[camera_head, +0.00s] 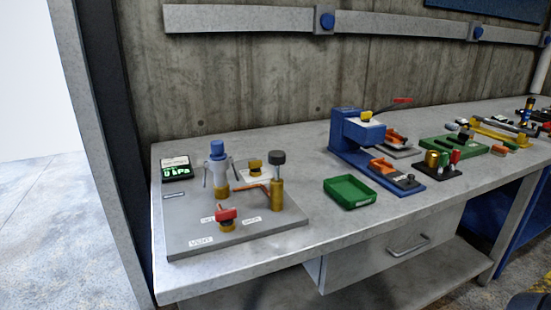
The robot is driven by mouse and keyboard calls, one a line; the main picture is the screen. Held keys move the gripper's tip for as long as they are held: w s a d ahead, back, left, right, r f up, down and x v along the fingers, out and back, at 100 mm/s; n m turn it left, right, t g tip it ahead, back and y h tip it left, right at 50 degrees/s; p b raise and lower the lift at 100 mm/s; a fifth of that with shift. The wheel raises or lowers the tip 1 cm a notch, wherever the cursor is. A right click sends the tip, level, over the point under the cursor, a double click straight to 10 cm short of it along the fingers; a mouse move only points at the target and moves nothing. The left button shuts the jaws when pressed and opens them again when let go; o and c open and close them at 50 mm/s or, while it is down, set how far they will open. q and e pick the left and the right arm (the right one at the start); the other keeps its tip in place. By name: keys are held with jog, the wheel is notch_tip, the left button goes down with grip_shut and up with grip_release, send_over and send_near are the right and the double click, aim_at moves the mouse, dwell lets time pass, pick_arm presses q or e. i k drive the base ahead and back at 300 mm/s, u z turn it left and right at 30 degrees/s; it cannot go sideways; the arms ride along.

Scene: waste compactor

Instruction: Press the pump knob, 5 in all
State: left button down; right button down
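A grey board (180,238) lies at the near left of the workbench. On it stands a brass cylinder (277,195) with a thin rod and a black knob (277,157) raised on top, which looks like the pump knob. A grey cylinder (219,172) with a blue cap (217,147) stands to its left. A red handle (226,214) on a brass fitting is at the board's front, and a yellow knob (254,163) is at its back. A small black display (176,168) with green characters sits at the back left corner. Neither of my grippers is in view.
An empty green tray (349,203) lies right of the board. Beyond it stand a blue press-like device (346,135) with a red lever, a black holder (437,169) with coloured pieces, and a green board (453,146). The bench front (245,258) is clear.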

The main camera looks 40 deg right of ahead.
aim_at(277, 157)
jog(key=u, duration=0.3)
jog(key=k, duration=0.75)
jog(key=u, duration=0.6)
jog(key=k, duration=0.55)
jog(key=z, duration=0.55)
jog(key=i, duration=0.7)
jog(key=z, duration=0.55)
jog(key=i, duration=0.85)
jog(key=u, duration=0.2)
